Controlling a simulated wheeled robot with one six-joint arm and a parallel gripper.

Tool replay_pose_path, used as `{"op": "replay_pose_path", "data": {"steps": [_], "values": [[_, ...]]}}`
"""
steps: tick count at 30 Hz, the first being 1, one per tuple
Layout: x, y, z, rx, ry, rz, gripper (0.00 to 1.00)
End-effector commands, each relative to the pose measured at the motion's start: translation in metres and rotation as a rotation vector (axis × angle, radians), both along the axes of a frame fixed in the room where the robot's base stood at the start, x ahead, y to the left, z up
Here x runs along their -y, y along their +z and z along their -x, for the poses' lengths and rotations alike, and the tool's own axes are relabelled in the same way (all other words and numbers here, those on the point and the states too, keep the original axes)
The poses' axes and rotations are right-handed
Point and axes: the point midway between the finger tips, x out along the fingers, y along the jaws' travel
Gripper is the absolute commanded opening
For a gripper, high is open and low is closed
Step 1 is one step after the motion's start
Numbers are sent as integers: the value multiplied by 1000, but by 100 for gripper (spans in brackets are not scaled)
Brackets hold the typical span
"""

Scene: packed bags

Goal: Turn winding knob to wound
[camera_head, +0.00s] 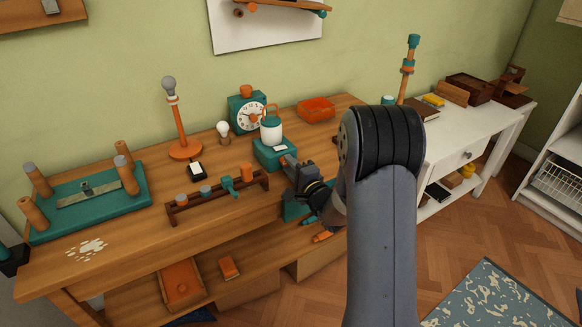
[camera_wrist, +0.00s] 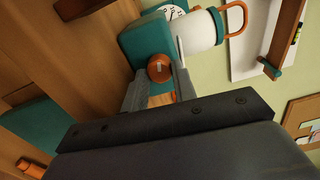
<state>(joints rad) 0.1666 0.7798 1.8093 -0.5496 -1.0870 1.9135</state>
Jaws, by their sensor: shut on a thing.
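A round orange-brown knob (camera_wrist: 160,68) with a small pale mark sits on the side of a teal box (camera_wrist: 143,38) in the wrist view. My gripper (camera_wrist: 162,80) has a finger on either side of the knob and is shut on it. In the head view my gripper (camera_head: 289,161) is at the front right of the teal box (camera_head: 268,155), and the knob is hidden there. A white jar with a teal top (camera_head: 271,131) stands on the box and shows in the wrist view as a white body with an orange handle (camera_wrist: 204,28).
A teal clock (camera_head: 250,115) stands behind the box on the wooden bench (camera_head: 130,240). An orange tray (camera_head: 317,110) is to the right. A low wooden rack (camera_head: 215,198) with several small pieces and an orange-based lamp (camera_head: 185,150) are to the left.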

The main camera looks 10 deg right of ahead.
Motion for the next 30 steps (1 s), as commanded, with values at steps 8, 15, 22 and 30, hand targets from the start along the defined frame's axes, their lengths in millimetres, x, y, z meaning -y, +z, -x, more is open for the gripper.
{"op": "replay_pose_path", "data": {"steps": [8, 15, 22, 30], "values": [[0, -1, 0, -2, 1, 2, 45], [0, -2, 0, -4, 0, 1, 48], [0, -3, 0, 15, -1, 63, 48], [1, -5, 1, 95, -1, 313, 48]]}}
